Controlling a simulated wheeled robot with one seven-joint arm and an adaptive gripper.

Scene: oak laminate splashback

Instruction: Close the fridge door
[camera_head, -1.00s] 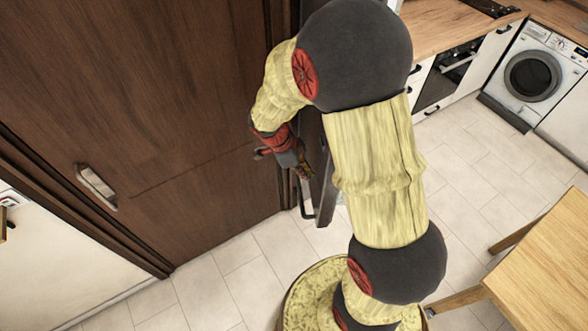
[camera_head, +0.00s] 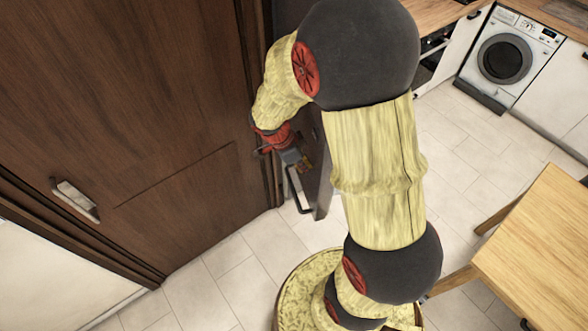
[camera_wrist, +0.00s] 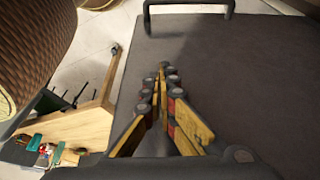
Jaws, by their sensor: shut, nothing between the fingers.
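The fridge door (camera_head: 318,185) is a dark grey panel, seen nearly edge-on beside my gripper in the head view. Its bar handle (camera_head: 297,197) is just below my gripper (camera_head: 304,163). In the wrist view the door's flat grey face (camera_wrist: 235,85) fills the middle and right, with the handle (camera_wrist: 190,14) at the top edge. My gripper (camera_wrist: 162,68) is shut and empty, in front of that face; I cannot tell whether it touches. My arm hides the fridge body and much of the door in the head view.
A brown wooden door (camera_head: 130,110) with a metal handle (camera_head: 76,199) stands at left, close to my gripper. A wooden table (camera_head: 540,255) is at lower right, a washing machine (camera_head: 505,58) at upper right. Tiled floor (camera_head: 455,165) between them is clear.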

